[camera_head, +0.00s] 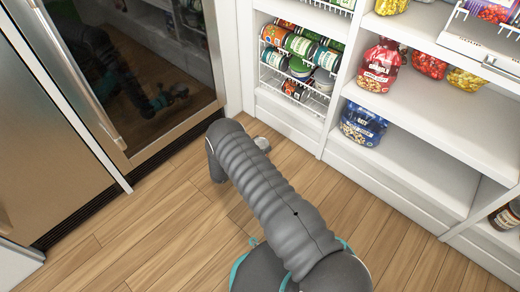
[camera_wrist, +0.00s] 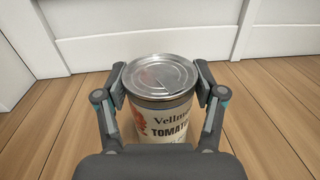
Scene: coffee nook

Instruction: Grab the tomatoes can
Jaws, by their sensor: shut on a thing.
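The tomatoes can (camera_wrist: 162,115) shows in the wrist view, upright, with a shiny metal lid and a cream label that reads "TOMATO". My gripper (camera_wrist: 160,85) is shut on it, with one finger against each side near the top. The can's lower part is hidden behind my gripper's body. In the head view, a small metallic round piece (camera_head: 262,143) shows just past my arm; it looks like the can's lid. My gripper is mostly hidden behind my arm there. I cannot tell whether the can touches the floor.
A wire can rack (camera_head: 297,84) with several cans stands in the white cabinet. A steel fridge with a dark glass door (camera_head: 130,60) is at left. The wooden floor (camera_head: 180,235) around is clear.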

